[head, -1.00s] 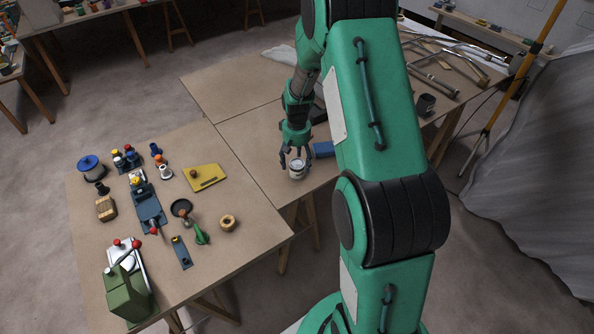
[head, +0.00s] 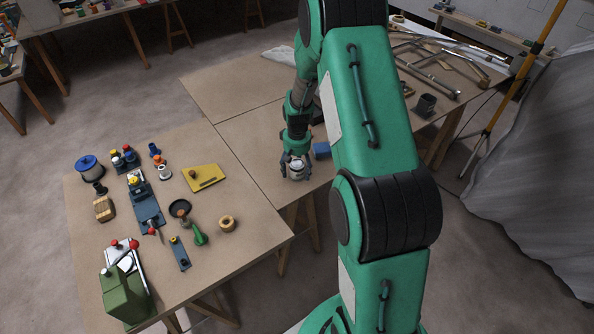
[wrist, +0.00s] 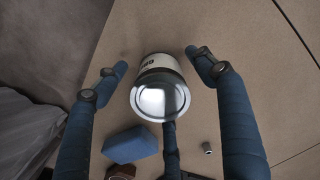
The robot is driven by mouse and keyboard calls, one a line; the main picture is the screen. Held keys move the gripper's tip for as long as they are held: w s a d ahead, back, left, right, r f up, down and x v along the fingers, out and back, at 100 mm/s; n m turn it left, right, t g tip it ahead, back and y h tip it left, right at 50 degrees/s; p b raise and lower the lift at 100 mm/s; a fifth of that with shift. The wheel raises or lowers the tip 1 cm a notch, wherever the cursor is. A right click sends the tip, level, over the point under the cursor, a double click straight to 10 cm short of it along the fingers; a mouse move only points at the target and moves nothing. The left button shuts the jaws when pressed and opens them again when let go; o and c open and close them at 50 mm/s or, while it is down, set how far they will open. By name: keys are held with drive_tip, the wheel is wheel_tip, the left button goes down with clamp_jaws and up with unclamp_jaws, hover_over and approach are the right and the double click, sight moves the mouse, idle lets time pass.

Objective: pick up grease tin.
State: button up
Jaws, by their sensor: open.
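The grease tin (head: 296,171) is a small white tin with a silver lid, standing on the brown table near its front edge. In the wrist view the tin (wrist: 160,90) shows its shiny lid and dark lettering on a pale side. My gripper (head: 295,167) is down at the tin. In the wrist view my gripper (wrist: 157,62) is open, with one blue finger left of the tin and one right of it. A third finger shows below the lid. Gaps show between the tin and the side fingers; I cannot tell whether the third finger touches it.
A blue block (head: 321,150) lies close beside the tin and also shows in the wrist view (wrist: 130,145). A small metal piece (wrist: 207,148) lies nearby. The left table (head: 240,255) holds several tools, a yellow plate (head: 203,178) and a green machine (head: 124,294).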

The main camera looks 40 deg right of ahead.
sight(297, 165)
drive_tip(key=c, duration=1.5)
drive_tip(key=shift+r, duration=0.1)
drive_tip(key=shift+r, duration=0.45)
drive_tip(key=r, duration=0.1)
drive_tip(key=r+p, duration=0.1)
drive_tip(key=shift+s+a+r, duration=0.1)
drive_tip(key=shift+s+r, duration=0.2)
drive_tip(key=shift+r, duration=0.05)
drive_tip(key=s+a+r+p, duration=0.1)
drive_tip(key=s+a, duration=0.4)
drive_tip(key=s, duration=0.9)
drive_tip(key=shift+s+a+p, duration=0.15)
drive_tip(key=shift+a+p, duration=0.2)
drive_tip(key=shift+p, duration=0.5)
drive_tip(key=shift+r, duration=0.1)
